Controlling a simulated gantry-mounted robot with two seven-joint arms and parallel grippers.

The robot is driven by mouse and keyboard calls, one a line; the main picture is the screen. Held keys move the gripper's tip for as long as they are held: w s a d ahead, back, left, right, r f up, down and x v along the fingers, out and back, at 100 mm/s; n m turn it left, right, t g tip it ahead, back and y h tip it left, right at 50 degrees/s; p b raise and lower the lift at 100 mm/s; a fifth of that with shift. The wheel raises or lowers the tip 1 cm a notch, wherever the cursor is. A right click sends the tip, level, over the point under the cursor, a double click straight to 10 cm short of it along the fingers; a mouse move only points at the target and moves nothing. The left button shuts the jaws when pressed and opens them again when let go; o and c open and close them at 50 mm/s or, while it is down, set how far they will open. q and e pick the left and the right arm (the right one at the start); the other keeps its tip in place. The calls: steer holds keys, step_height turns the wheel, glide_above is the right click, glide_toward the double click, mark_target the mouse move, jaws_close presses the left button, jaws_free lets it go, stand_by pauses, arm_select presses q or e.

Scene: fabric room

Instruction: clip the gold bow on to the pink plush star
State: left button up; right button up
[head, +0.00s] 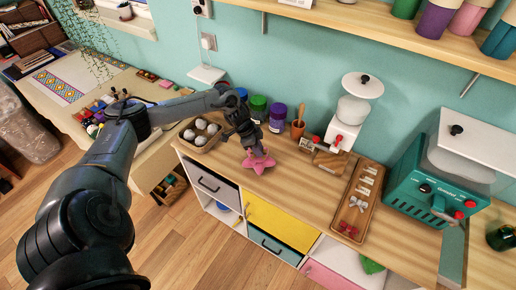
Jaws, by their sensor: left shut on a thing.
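The pink plush star (258,163) lies on the wooden counter, left of the middle of the head view. My left gripper (252,146) points down right over the star, and its fingers cover the star's upper part. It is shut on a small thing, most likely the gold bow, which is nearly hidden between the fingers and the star. I cannot tell whether the bow touches the star. No gold bow shows on the wooden tray (338,221), where a silver bow (357,203) and a red bow (348,230) lie. My right gripper is not in view.
A box of pale balls (201,130) stands left of the star. Coloured jars (277,117) and a brown cup with tools (298,128) stand behind it. A white machine (345,125) and a teal machine (435,185) stand to the right. The counter front near the star is clear.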

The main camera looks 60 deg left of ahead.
arm_select(q)
steer(key=shift+p, duration=0.7)
stand_by(1.0)
steer(key=shift+f, duration=0.25)
stand_by(0.7)
steer(key=shift+f, duration=0.3)
stand_by(0.7)
steer(key=o, duration=0.8)
steer(key=shift+c, duration=0.2)
steer(key=shift+r, duration=0.1)
steer(key=v, duration=1)
steer(key=shift+r, duration=0.3)
steer(key=shift+s+r, duration=0.1)
